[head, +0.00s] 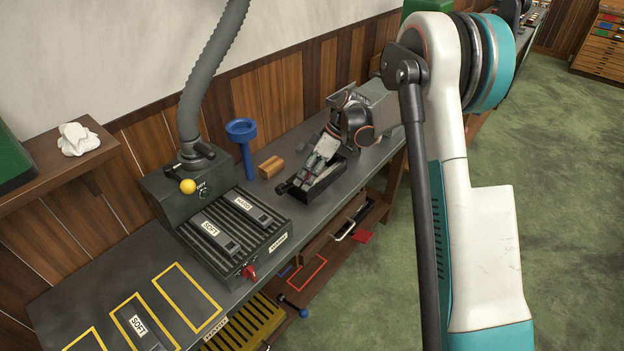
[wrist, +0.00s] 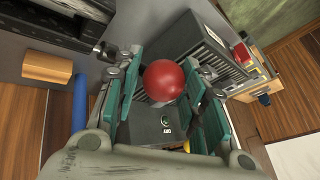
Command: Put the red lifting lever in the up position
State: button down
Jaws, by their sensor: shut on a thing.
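A round red ball knob (wrist: 165,80) shows in the wrist view, between the two teal-padded fingers of my gripper (wrist: 162,62). The gripper is shut on it. It appears to be the knob of the red lifting lever; its shaft is hidden, so I cannot tell how the lever is tilted.
Left of the device stand a wooden block (head: 270,167), a blue funnel-shaped piece (head: 242,130) and a dark ribbed machine (head: 235,228) with a yellow ball (head: 187,186), red knob (head: 249,272) and grey hose (head: 205,80). Green floor (head: 560,160) lies clear at right.

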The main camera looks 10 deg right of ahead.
jog(key=shift+w+a+r+g, duration=0.15)
jog(key=shift+a+r+g, duration=0.2)
jog(key=shift+a, duration=0.15)
jog(key=c, duration=1.4)
grip_release()
jog(key=shift+c, duration=0.2)
jog(key=o, duration=0.3)
jog(key=shift+a, duration=0.1)
jog(key=shift+o, duration=0.2)
jog(key=shift+a+h, duration=0.15)
jog(key=shift+h, duration=0.15)
jog(key=shift+w+d+r, duration=0.1)
jog(key=shift+d, duration=0.2)
jog(key=v, duration=1.1)
jog(key=shift+d+r, duration=0.15)
jog(key=shift+r, duration=0.1)
